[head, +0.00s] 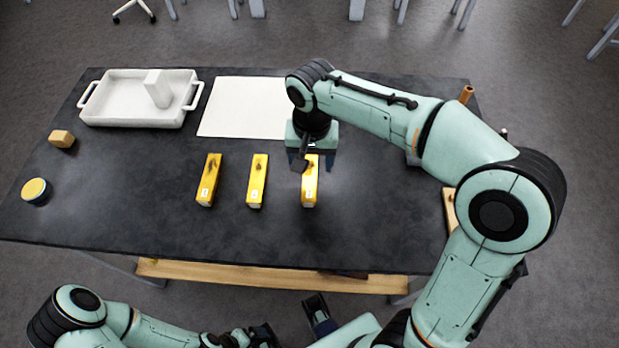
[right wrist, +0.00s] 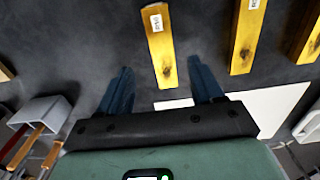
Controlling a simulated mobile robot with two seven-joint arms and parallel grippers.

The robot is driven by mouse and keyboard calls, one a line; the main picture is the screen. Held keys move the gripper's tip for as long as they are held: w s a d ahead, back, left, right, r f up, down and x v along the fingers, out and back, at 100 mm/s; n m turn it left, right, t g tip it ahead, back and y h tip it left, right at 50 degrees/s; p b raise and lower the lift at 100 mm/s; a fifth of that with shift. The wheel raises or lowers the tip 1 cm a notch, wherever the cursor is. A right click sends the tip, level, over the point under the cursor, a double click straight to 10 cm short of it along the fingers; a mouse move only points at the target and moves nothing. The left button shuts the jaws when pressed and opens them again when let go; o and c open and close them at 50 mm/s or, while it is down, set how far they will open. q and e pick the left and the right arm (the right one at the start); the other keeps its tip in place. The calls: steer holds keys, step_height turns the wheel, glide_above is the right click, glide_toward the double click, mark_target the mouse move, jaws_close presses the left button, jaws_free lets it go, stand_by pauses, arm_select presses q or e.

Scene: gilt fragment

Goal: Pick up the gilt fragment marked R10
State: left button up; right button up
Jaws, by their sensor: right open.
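Three yellow-gold bar fragments lie in a row on the dark table: a left one (head: 208,180), a middle one (head: 257,181) and a right one (head: 310,185). Each bears a small white label at its near end, too small to read surely. My right gripper (head: 302,163) is open and empty above the far end of the right fragment, partly hiding it. In the right wrist view, this fragment (right wrist: 164,62) shows between the two blue fingers (right wrist: 161,80), with no visible contact. My left gripper (head: 320,314) is at the bottom edge, its jaws unclear.
A grey holder (right wrist: 40,113) with wooden-handled tools is at the right.

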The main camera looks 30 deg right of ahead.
mark_target(310, 177)
steer(key=f, duration=0.4)
steer(key=f+b, duration=0.1)
steer(key=f, duration=0.1)
steer(key=shift+w+f, duration=0.3)
steer(key=shift+w, duration=0.05)
steer(key=c, duration=1.1)
